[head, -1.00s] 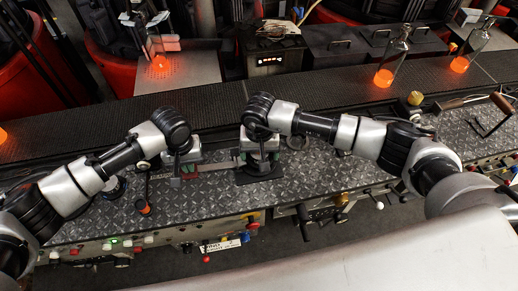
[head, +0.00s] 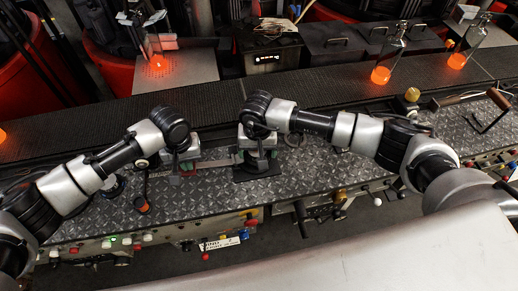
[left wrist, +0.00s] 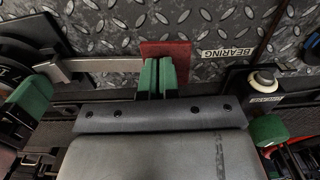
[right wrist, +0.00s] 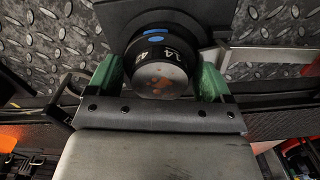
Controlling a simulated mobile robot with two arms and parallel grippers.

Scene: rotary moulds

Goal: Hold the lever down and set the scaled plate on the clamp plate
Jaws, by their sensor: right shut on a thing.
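The scaled plate (right wrist: 160,65) is a round black piece with white numbers and a blue mark. My right gripper (right wrist: 160,78) is shut on its sides with green fingers. It holds the plate over the dark clamp plate (right wrist: 195,22); whether they touch is unclear. In the head view my right gripper (head: 258,160) stands above this black base. The lever is a flat metal bar (left wrist: 105,65) with a red end (left wrist: 165,47). My left gripper (left wrist: 161,78) has its green fingers shut together at the red end; contact is hard to judge. It also shows in the head view (head: 184,168).
A patterned metal bench top (head: 340,168) lies under both grippers. A label reading BEARING (left wrist: 229,52) and a white round button (left wrist: 263,80) sit near the left gripper. Behind runs a dark conveyor (head: 330,95) with glowing glass flasks (head: 388,55). A cranked handle (head: 485,125) stands at the right.

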